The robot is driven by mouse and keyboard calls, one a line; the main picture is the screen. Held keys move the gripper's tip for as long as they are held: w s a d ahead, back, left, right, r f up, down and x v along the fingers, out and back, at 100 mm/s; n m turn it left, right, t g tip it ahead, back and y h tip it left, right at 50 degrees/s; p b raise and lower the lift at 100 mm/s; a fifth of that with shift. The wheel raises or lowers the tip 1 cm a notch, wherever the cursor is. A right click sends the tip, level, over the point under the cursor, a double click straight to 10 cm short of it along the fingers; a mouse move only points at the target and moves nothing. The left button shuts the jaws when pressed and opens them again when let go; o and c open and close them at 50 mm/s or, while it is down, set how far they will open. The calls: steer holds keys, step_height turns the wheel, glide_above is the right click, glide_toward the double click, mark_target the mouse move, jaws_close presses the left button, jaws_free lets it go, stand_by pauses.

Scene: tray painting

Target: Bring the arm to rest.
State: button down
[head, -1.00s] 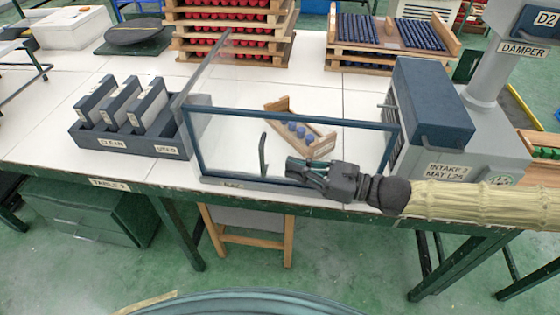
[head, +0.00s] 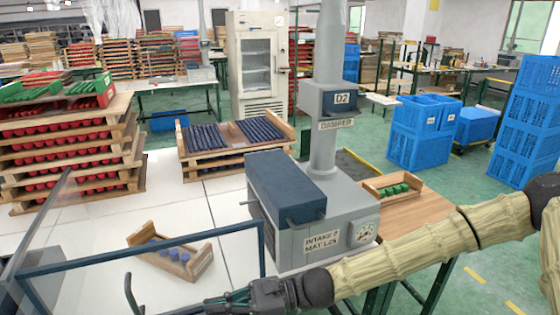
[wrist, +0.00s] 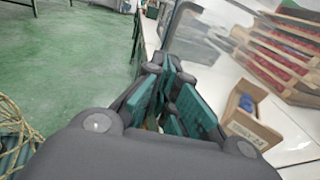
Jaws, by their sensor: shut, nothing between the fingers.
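My gripper (head: 232,300) is at the bottom of the head view, low in front of the glass-sided bay with the blue frame (head: 140,259). It is empty. In the wrist view its teal fingers (wrist: 168,106) are close together with nothing between them. My arm, in a pale ribbed sleeve, reaches in from the right past the grey intake unit (head: 318,225). A small wooden tray with blue pieces (head: 200,262) sits behind the blue frame, apart from my gripper; it also shows at the right of the wrist view (wrist: 252,130).
The intake unit, labelled "INTAKE 2", stands just behind my arm, with a grey pipe marked "DAMPER" (head: 328,100) rising from it. A tray with green pieces (head: 392,190) is to its right. Stacked trays of red pieces (head: 70,150) stand left.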

steer(key=s+d+f+n+h+p, duration=0.1)
steer(key=s+d+f+n+h, duration=0.2)
steer(key=s+d+f+h, duration=0.7)
steer(key=s+d+f+n, duration=0.3)
steer(key=s+f, duration=0.2)
steer(key=f, duration=1.1)
steer(key=s+d+f+n+t+h, duration=0.1)
steer(key=d+f+n+h, duration=0.1)
steer(key=d, duration=0.6)
steer(key=s+d+f+n+t+h+p, duration=0.1)
steer(key=d+f+n+h, duration=0.1)
steer(key=d, duration=0.6)
steer(key=s+d+f+n+t+h, duration=0.1)
steer(key=d+f+n+t+h, duration=0.1)
steer(key=d, duration=0.7)
steer(key=f+n, duration=0.1)
steer(key=n, duration=0.1)
steer(key=shift+n+h, duration=0.3)
